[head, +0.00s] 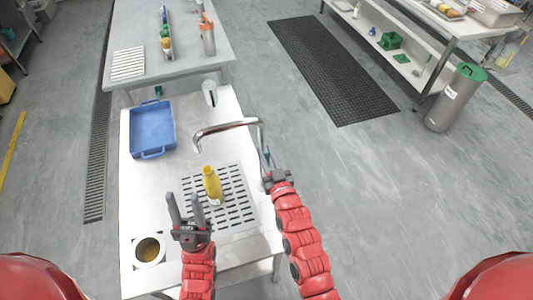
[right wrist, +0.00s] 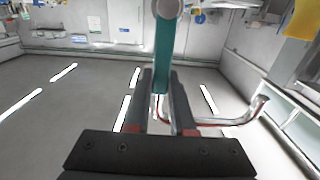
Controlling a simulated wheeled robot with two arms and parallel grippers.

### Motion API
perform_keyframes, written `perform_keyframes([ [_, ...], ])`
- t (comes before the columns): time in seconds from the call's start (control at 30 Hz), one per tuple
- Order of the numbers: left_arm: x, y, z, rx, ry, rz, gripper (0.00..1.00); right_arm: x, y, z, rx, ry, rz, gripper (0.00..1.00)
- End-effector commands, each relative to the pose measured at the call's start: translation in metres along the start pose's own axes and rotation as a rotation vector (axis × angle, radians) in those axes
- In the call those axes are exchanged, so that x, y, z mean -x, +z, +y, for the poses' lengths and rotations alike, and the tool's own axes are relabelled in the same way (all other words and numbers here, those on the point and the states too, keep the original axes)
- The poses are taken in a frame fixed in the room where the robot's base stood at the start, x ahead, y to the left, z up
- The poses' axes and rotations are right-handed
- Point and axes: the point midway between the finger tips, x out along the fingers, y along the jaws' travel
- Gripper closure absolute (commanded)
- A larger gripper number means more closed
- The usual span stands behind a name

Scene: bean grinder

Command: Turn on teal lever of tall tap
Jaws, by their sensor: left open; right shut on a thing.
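The tall chrome tap (head: 228,125) stands at the right edge of the white worktop, its spout reaching left over the slotted drain plate. Its teal lever (head: 267,155) shows small beside the tap column. In the right wrist view the teal lever (right wrist: 165,50) runs between the fingers of my right gripper (right wrist: 163,95), with the tap's spout (right wrist: 240,117) to the right. My right gripper (head: 272,174) is shut on the lever. My left gripper (head: 184,205) is open and empty, above the worktop at the drain plate's left side.
A yellow bottle (head: 212,187) stands on the drain plate (head: 232,200), just right of my left gripper. A blue tray (head: 152,128) and a white container (head: 210,92) are farther back. A cup (head: 149,251) is front left. Bare worktop (head: 152,185) lies left of the plate.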

Motion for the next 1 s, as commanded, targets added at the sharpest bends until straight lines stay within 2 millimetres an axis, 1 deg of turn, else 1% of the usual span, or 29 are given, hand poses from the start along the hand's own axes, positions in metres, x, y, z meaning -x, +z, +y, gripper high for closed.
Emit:
perform_keyframes([
  [0.83,0.0,0.0,0.0,0.0,0.0,0.0,0.56,0.0,0.0,0.0,0.001,0.0,0.0,1.0],
  [0.93,0.005,0.001,0.0,0.0,0.0,0.0,0.56,0.0,0.003,-0.003,0.034,-0.001,0.0,1.0],
  [1.0,0.012,0.002,0.001,0.0,0.0,0.0,0.56,0.0,0.005,-0.009,0.099,-0.002,0.0,1.0],
])
